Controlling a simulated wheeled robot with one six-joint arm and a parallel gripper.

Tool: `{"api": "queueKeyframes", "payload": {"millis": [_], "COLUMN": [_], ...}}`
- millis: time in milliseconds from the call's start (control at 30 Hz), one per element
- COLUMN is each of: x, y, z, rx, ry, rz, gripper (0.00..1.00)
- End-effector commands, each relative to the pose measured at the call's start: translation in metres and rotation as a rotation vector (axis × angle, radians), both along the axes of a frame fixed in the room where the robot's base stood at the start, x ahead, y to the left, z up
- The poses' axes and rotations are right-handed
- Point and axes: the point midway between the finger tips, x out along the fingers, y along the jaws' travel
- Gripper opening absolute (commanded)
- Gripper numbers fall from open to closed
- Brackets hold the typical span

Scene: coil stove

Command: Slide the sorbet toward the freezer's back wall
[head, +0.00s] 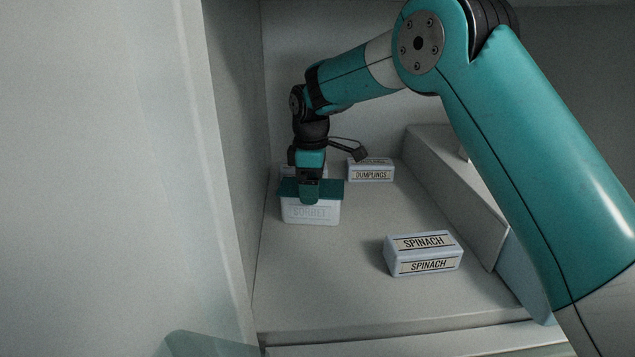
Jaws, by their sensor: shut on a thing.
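The sorbet (311,213) is a white tub with a dark green lid, standing upright on the freezer floor (330,290) at the left, near the side wall. Its raised lettering reads SORBET. My gripper (309,198) reaches down onto the tub from above and is shut on it, with one finger in front of the lid and label. The far finger is hidden. The freezer's back wall (340,60) rises behind the tub. Another light box stands just behind the tub and is mostly hidden by it and my gripper.
A dumplings box (370,172) stands to the right of the sorbet, farther back. A spinach box (423,254) sits on the floor nearer the front right. A raised step (455,185) runs along the right side. The front left floor is clear.

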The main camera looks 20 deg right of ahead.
Motion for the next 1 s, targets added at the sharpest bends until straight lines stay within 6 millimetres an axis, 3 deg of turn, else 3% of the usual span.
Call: {"api": "queueKeyframes", "payload": {"millis": [100, 133, 200, 567, 1000], "x": [0.0, 0.0, 0.0, 0.001, -0.001], "y": [0.002, 0.003, 0.003, 0.002, 0.003], "z": [0.001, 0.001, 0.001, 0.011, 0.098], "rx": [0.001, 0.001, 0.001, 0.001, 0.001], "ry": [-0.001, -0.001, -0.001, -0.005, -0.005], "rz": [0.003, 0.004, 0.004, 0.002, 0.004], "gripper": [0.51, 0.88, 1.0, 1.0, 1.0]}}
